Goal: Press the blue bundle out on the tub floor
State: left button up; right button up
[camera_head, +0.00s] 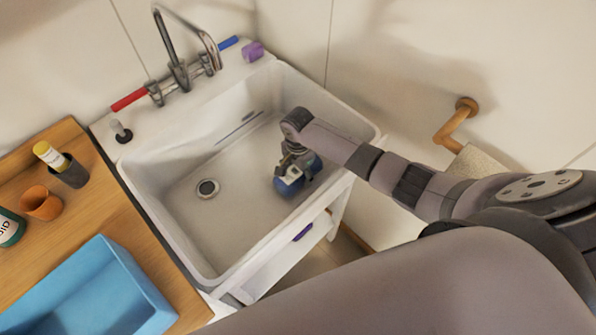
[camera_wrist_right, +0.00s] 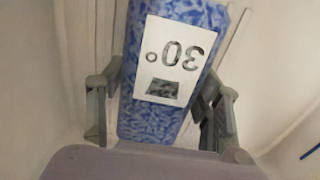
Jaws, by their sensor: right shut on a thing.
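The blue bundle (camera_head: 311,166) is at the right side of the white tub (camera_head: 165,208), low over or on its floor; I cannot tell if it touches. In the right wrist view the bundle (camera_wrist_right: 158,121) is mottled blue with a white label (camera_wrist_right: 172,60) reading "30°" upside down. My right gripper (camera_head: 291,170) reaches down into the tub and is shut on the bundle, with one finger on each side of it in the wrist view (camera_wrist_right: 160,105). The gripper hides part of the bundle in the head view. My left gripper is not in view.
A round drain (camera_head: 207,188) lies left of the bundle on bare tub floor. The tap (camera_head: 180,65) stands at the back rim. A purple block (camera_head: 252,51) sits on the back ledge. A wooden counter at left holds a blue bin (camera_head: 95,290) and an orange cup (camera_head: 41,203).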

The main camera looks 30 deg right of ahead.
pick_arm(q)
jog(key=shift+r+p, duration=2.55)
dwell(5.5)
